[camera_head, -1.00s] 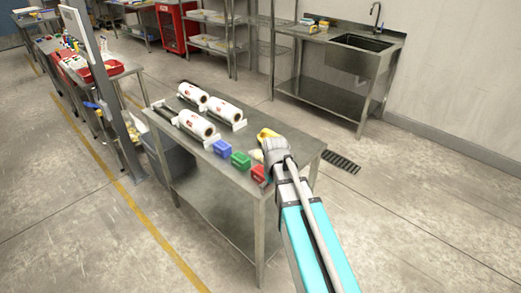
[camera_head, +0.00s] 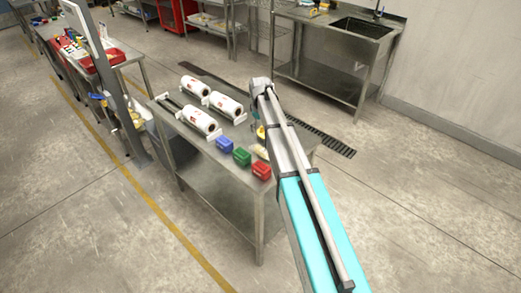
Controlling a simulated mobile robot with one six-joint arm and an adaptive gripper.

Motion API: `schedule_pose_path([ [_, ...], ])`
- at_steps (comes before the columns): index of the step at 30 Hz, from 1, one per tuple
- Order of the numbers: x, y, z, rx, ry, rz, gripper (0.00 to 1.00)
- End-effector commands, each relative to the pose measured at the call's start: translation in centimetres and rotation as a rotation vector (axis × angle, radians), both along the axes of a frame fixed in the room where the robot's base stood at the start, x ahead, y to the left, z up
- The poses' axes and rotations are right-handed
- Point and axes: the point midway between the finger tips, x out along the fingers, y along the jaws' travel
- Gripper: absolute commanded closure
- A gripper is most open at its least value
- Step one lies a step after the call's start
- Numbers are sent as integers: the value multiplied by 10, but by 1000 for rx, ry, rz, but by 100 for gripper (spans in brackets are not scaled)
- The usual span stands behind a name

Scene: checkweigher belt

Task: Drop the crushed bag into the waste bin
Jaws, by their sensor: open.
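My arm reaches from the bottom right up over the right end of a steel table (camera_head: 232,192). Its far joint shows, but my gripper's fingers are hidden behind the arm. I cannot clearly pick out the crushed bag. A small pale lump (camera_head: 261,151) lies on the table just left of my arm. A yellow item (camera_head: 260,132) is behind it, partly covered by my arm.
Three white rolls (camera_head: 202,122) lie on the table. Blue (camera_head: 224,145), green (camera_head: 242,157) and red (camera_head: 262,170) boxes line its front edge. A grey post (camera_head: 119,100) stands left. A sink bench (camera_head: 335,35) is behind. The floor at right is clear.

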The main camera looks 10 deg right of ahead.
Motion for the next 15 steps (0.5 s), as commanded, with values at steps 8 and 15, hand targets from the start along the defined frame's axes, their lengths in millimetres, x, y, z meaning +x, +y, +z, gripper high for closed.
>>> schedule_pose_path([
  [8,-1,0,-1,0,0,0,0],
  [15,-1,1,-10,0,0,0,0],
])
